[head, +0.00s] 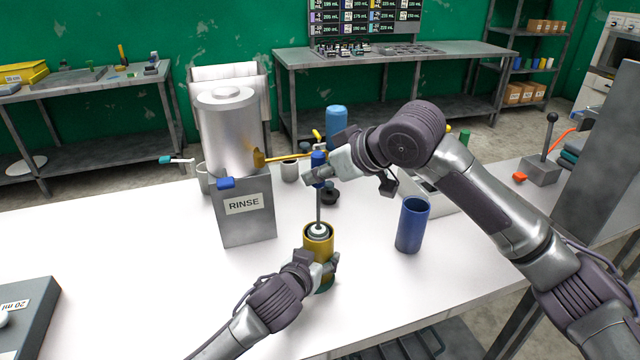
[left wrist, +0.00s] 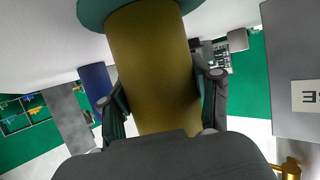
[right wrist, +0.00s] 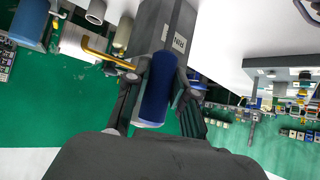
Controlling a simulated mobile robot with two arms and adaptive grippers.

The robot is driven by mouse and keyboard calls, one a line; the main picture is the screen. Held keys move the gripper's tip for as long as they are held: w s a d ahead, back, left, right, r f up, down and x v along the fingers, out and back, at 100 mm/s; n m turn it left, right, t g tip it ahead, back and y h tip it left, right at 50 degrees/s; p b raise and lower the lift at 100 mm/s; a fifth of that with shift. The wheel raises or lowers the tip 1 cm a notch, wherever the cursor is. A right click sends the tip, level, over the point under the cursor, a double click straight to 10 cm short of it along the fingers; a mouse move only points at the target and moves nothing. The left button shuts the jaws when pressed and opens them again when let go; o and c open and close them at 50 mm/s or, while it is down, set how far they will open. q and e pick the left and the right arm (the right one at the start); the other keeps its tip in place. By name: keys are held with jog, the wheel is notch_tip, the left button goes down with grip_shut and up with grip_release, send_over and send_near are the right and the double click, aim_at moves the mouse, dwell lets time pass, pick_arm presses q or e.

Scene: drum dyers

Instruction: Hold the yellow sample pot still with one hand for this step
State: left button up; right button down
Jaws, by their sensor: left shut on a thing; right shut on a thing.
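The yellow sample pot (head: 318,246) stands upright on the white table in the head view. My left gripper (head: 324,264) is shut around its side, low on the body. In the left wrist view the pot (left wrist: 155,70) lies between both fingers, with a green base (left wrist: 135,8) beyond it. My right gripper (head: 320,177) is shut on the blue handle (head: 318,158) of a tool above the pot. The tool's thin rod (head: 319,207) runs down into the pot's mouth. The blue handle (right wrist: 157,90) also shows between the fingers in the right wrist view. The pot's lower front is partly hidden by my left gripper.
A grey RINSE stand (head: 246,222) with a metal tank (head: 228,130) and brass tap (head: 285,158) stands left of the pot. A blue cup (head: 412,226) stands to the right. A grey device (head: 30,315) sits front left. Table between is clear.

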jog(key=shift+f, duration=2.7)
jog(key=c, duration=1.6)
grip_release()
grip_shut()
jog(key=shift+r, duration=2.75)
jog(key=shift+f, duration=2.75)
